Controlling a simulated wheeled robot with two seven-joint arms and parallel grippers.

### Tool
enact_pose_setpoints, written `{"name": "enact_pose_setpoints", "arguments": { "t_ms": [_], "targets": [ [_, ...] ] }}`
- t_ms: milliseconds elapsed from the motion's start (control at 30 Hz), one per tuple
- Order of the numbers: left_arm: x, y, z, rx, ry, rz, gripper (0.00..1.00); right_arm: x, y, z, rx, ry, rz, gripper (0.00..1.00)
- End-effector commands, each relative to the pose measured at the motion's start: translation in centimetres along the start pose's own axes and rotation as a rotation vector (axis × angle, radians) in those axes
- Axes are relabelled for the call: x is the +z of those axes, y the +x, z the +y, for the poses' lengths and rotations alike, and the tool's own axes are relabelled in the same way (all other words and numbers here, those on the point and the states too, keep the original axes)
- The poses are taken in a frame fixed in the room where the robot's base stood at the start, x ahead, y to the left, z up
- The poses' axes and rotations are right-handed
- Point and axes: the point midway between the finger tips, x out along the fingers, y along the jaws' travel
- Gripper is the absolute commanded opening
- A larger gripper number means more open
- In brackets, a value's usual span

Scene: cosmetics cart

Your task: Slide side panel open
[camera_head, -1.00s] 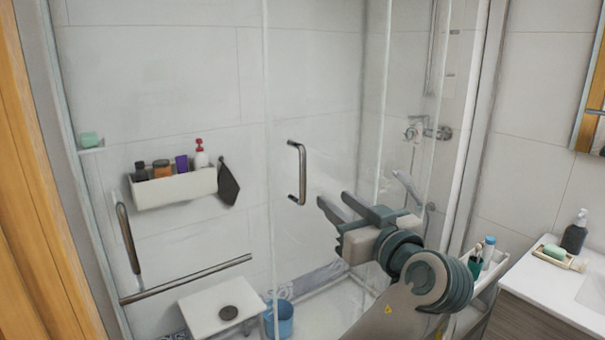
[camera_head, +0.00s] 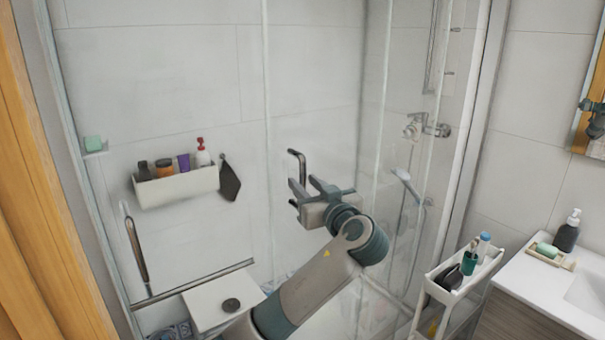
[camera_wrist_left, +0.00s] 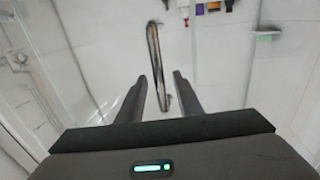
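The clear glass side panel (camera_head: 318,85) carries a vertical metal bar handle (camera_head: 300,161). My left gripper (camera_head: 303,188) is open at the lower part of this handle. In the left wrist view the handle (camera_wrist_left: 153,50) runs down between the two spread fingers of my left gripper (camera_wrist_left: 161,77). The fingers are not closed on it, and I cannot tell how far they reach past it. In the head view the gripper hides the handle's lower end. My right gripper is not in view.
A narrow white cart (camera_head: 430,287) with bottles stands at the right, beside a white washbasin counter (camera_head: 532,262). Behind the glass are a wall shelf (camera_head: 180,188) with bottles and a white stool (camera_head: 213,318). A towel bar (camera_head: 195,284) crosses the glass at lower left.

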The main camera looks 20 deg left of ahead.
Motion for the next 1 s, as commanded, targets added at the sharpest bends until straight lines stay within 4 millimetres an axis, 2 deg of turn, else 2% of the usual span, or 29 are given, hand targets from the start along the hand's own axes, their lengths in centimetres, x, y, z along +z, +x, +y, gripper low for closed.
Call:
{"name": "enact_pose_setpoints", "arguments": {
  "t_ms": [33,200,567,700,1000],
  "targets": [
    [-0.3,0.6,0.0,-0.001,0.002,0.0,0.33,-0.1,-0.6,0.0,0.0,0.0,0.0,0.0],
    [-0.1,1.8,0.0,0.0,0.0,0.0,0.33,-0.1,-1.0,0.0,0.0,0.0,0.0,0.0],
    [0.0,2.1,0.0,0.001,-0.001,0.0,0.33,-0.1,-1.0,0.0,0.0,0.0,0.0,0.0],
    [0.0,2.1,0.0,0.0,-0.001,0.0,0.01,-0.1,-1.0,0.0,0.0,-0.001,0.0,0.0],
    [0.1,2.2,-0.1,0.0,-0.002,-0.001,0.0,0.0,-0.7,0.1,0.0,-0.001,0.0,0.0]
  ]
}}
